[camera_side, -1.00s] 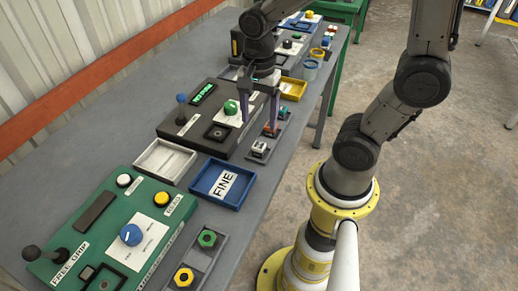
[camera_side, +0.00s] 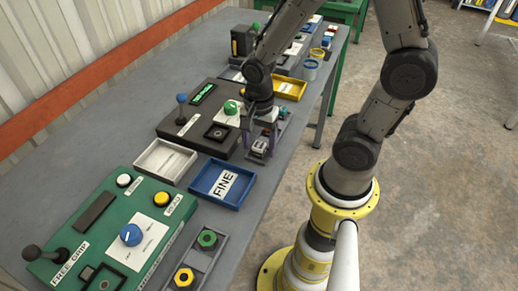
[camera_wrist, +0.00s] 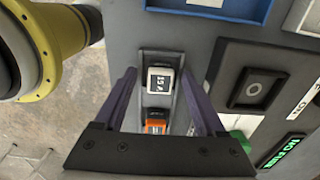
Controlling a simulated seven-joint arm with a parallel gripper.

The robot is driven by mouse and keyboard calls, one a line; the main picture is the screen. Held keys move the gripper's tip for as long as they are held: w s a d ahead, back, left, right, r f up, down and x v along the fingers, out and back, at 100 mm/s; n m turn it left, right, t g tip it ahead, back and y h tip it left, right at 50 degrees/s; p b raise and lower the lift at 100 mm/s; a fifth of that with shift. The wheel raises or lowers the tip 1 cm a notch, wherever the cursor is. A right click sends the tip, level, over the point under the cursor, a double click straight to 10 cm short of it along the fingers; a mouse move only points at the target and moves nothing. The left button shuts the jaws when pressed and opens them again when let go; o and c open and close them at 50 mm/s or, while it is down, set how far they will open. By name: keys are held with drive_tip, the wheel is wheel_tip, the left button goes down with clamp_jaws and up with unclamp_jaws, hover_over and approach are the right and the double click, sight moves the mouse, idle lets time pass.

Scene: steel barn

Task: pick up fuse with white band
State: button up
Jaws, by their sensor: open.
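The fuse with the white band (camera_wrist: 160,80) stands upright in a narrow grey rack (camera_wrist: 155,55), with a dark label face marked 15 A or similar. It also shows in the side view as the white and dark fuse (camera_side: 261,145). My gripper (camera_wrist: 158,75) is open, pointing down, with one purple finger on each side of this fuse. In the wrist view gaps remain between the fingers and the fuse. In the side view my gripper (camera_side: 259,154) is over the near end of the rack.
An orange fuse (camera_wrist: 156,125) sits beside it in the same rack. A dark control box (camera_side: 198,130) with knobs stands left of the rack. A blue tray (camera_side: 210,201) marked FINE and a white tray (camera_side: 165,177) lie nearer. The table edge is close on the right.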

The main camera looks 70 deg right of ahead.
clamp_jaws()
drive_tip(key=shift+r, duration=0.1)
idle(0.3)
